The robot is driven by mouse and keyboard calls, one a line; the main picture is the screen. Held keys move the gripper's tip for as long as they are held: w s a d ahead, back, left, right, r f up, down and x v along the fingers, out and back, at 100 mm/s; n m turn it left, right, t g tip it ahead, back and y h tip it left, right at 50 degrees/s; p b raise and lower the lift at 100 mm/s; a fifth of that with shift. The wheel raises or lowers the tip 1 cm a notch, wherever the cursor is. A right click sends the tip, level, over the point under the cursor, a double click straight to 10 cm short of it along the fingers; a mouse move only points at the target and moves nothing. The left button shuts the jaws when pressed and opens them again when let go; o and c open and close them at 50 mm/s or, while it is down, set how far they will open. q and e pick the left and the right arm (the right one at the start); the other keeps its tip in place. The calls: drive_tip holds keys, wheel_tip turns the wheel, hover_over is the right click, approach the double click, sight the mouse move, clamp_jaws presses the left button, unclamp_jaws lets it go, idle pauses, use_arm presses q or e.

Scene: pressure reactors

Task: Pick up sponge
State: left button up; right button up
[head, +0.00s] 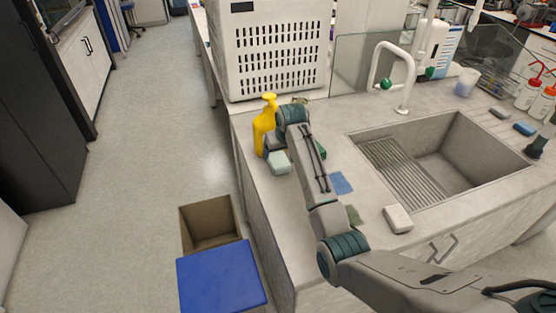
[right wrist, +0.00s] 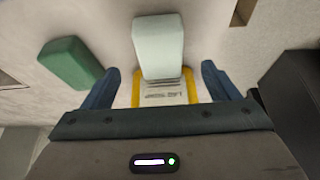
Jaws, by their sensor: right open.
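A pale mint block that looks like a sponge (head: 279,162) lies on the counter near its left edge. In the right wrist view the pale block (right wrist: 158,45) lies ahead of and partly between the two fingertips, with a gap on each side. My right gripper (right wrist: 160,70) is open and empty; in the head view it (head: 274,147) is beside the pale block, largely hidden by my arm. A darker green block (right wrist: 70,63) lies outside the left finger in the right wrist view. My left gripper is not in view.
A yellow spray bottle (head: 264,125) stands close to my right gripper. A white perforated crate (head: 270,50) is behind it. A sink (head: 437,155) with a tap (head: 385,75) is to the right. A white block (head: 398,218) and a blue cloth (head: 341,183) lie on the counter.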

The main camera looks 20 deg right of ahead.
sight(279, 158)
drive_tip(key=shift+w+f, duration=0.15)
drive_tip(key=shift+f, duration=0.15)
drive_tip(key=shift+w+f, duration=0.25)
drive_tip(key=shift+f, duration=0.05)
drive_tip(key=p+x, duration=0.2)
drive_tip(key=x, duration=0.2)
drive_tip(key=shift+w+f, duration=0.2)
drive_tip(key=shift+f, duration=0.1)
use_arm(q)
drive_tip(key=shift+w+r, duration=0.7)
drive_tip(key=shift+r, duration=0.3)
use_arm(e)
drive_tip(key=c, duration=1.1)
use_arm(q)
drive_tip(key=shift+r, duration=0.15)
use_arm(e)
drive_tip(key=shift+r, duration=0.1)
drive_tip(key=shift+c, duration=0.2)
